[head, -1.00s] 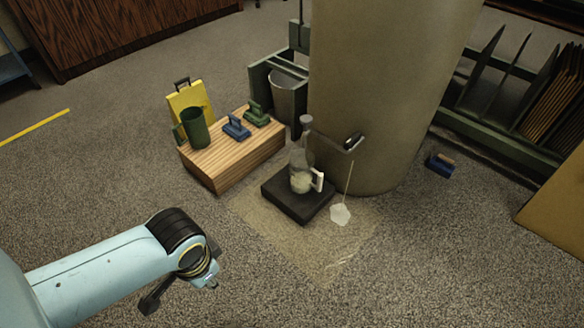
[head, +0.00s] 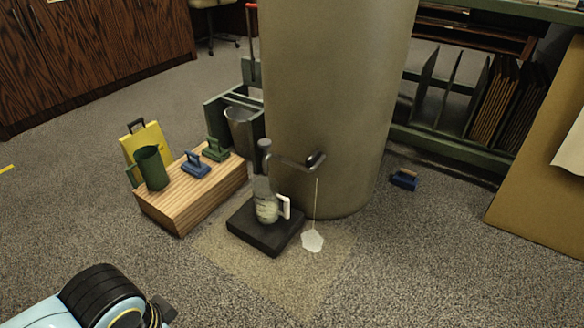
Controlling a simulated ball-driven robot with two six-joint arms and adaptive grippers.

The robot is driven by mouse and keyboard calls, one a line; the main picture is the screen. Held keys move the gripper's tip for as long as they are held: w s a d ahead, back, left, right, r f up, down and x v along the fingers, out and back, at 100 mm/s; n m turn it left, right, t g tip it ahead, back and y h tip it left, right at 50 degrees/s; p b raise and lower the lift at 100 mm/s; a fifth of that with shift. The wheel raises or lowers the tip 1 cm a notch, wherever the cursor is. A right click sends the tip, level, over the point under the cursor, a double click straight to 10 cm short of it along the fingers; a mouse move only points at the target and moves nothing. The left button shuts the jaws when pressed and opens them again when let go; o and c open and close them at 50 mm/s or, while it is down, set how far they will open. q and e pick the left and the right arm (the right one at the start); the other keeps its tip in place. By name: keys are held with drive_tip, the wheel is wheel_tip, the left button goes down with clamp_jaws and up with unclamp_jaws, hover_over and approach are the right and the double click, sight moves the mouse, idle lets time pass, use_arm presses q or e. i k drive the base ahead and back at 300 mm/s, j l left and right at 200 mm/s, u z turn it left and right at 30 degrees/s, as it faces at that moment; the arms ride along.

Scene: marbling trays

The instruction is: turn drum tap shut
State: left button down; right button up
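The drum (head: 335,90) is a large beige cylinder standing at the centre of the head view. Its grey tap (head: 265,148) sticks out low at the front, with an arm running right to a dark-ended handle (head: 316,160). A clear jug (head: 266,205) with a white handle and pale contents stands below the tap on a black block (head: 262,232). My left gripper (head: 163,312) is at the bottom left edge, mostly cut off, well short of the tap. Its fingers cannot be made out. My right gripper is not in view.
A thin pale line runs from the handle down to a white patch (head: 312,240) on the floor mat (head: 240,262). A blue-based block (head: 404,179) lies right of the drum.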

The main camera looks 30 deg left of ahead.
sight(310, 162)
drive_tip(key=i+l+u, duration=0.1)
drive_tip(key=i+u, duration=0.15)
drive_tip(key=i, duration=0.2)
drive_tip(key=i+l+u, duration=0.25)
drive_tip(key=i, duration=0.2)
drive_tip(key=j, duration=0.1)
